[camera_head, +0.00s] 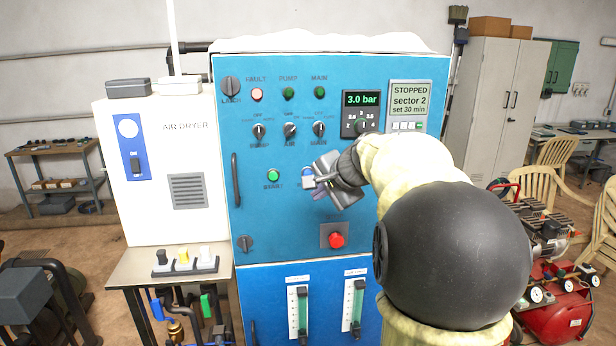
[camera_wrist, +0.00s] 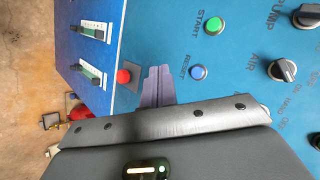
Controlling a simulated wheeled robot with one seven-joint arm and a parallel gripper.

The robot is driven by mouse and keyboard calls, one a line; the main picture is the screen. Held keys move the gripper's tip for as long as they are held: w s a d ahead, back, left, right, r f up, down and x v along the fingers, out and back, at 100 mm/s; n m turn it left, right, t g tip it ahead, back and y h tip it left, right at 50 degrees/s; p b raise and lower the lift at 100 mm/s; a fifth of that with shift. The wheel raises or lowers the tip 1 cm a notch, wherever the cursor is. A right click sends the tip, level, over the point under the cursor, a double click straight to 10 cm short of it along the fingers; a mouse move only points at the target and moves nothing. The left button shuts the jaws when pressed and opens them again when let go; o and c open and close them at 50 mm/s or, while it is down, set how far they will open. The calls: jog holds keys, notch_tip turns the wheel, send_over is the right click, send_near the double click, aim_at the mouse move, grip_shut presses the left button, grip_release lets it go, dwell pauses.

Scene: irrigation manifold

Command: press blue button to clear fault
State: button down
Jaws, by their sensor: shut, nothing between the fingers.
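The blue button (camera_wrist: 198,72), marked RESET, sits on the blue cabinet front in the wrist view, beside the green START button (camera_wrist: 212,26). In the head view my gripper largely covers that spot, so I cannot make the blue button out clearly there. My gripper (camera_wrist: 160,70) is shut and empty, its fingertips between the blue button and the red button (camera_wrist: 124,76). The tips look apart from the blue button; their distance to the panel is unclear. In the head view my gripper (camera_head: 318,194) is in front of the panel, right of START (camera_head: 272,176). The FAULT lamp (camera_head: 256,94) looks pale red.
Rotary switches (camera_head: 289,131) sit above the buttons. A display (camera_head: 410,97) reads STOPPED, sector 2. The red button (camera_head: 336,240) is low on the panel. A door handle (camera_head: 236,180) sticks out at left. A white air dryer (camera_head: 140,210) stands left of the cabinet.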

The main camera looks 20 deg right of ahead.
aim_at(308, 174)
jog(key=w+d+p, duration=0.2)
jog(key=w+p, duration=0.3)
jog(key=w, duration=0.3)
jog(key=shift+w+d, duration=0.2)
jog(key=shift+w, duration=0.05)
dwell(0.5)
jog(key=shift+w, duration=0.15)
dwell(1.5)
jog(key=shift+w+d+p, duration=0.15)
jog(key=shift+w+p, duration=0.1)
jog(key=shift+p, duration=0.05)
jog(key=shift+w+d+p, duration=0.1)
jog(key=shift+w+p, duration=0.25)
jog(key=shift+w, duration=0.1)
dwell(0.8)
jog(key=shift+s+f, duration=0.1)
jog(key=shift+s, duration=0.1)
jog(key=shift+s+a+b, duration=0.25)
jog(key=shift+s+b, duration=0.4)
jog(key=shift+b, duration=0.1)
